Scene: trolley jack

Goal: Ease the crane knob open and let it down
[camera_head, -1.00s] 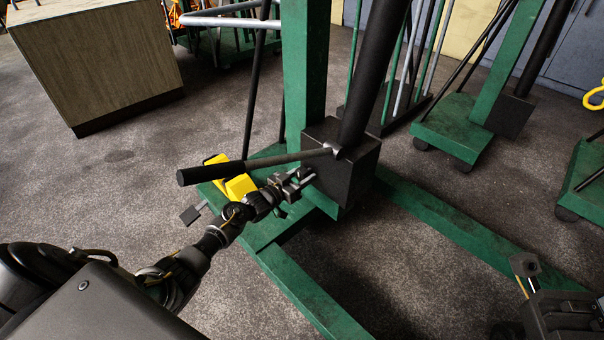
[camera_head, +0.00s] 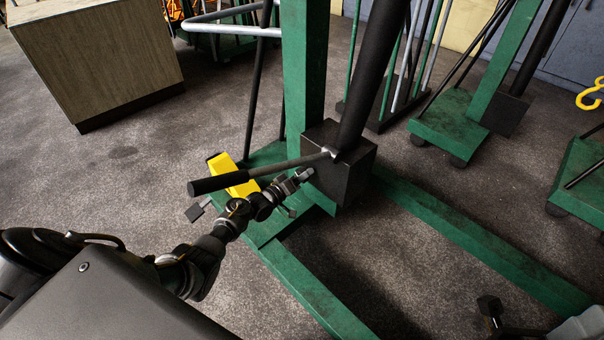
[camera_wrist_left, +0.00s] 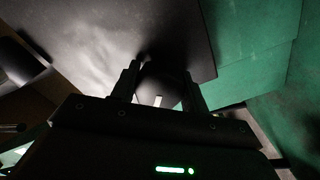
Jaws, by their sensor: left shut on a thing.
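The crane has a green post (camera_head: 304,80) and a leaning black ram (camera_head: 372,70) rising from a black pump block (camera_head: 345,165). A pump handle (camera_head: 225,183) with a black grip slants out to the left above my left forearm. My left gripper (camera_head: 304,176) is at the block's lower left face. In the left wrist view the fingers (camera_wrist_left: 158,84) stand on both sides of a dark round knob (camera_wrist_left: 160,92) with a pale mark, and are shut on it. In the head view the gripper hides the knob.
The crane's green legs (camera_head: 470,238) run along the floor on the right. A yellow part (camera_head: 228,170) sits on the base behind the handle. A wooden cabinet (camera_head: 95,60) stands back left. Another green crane base (camera_head: 455,130) stands back right. Floor is open at left.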

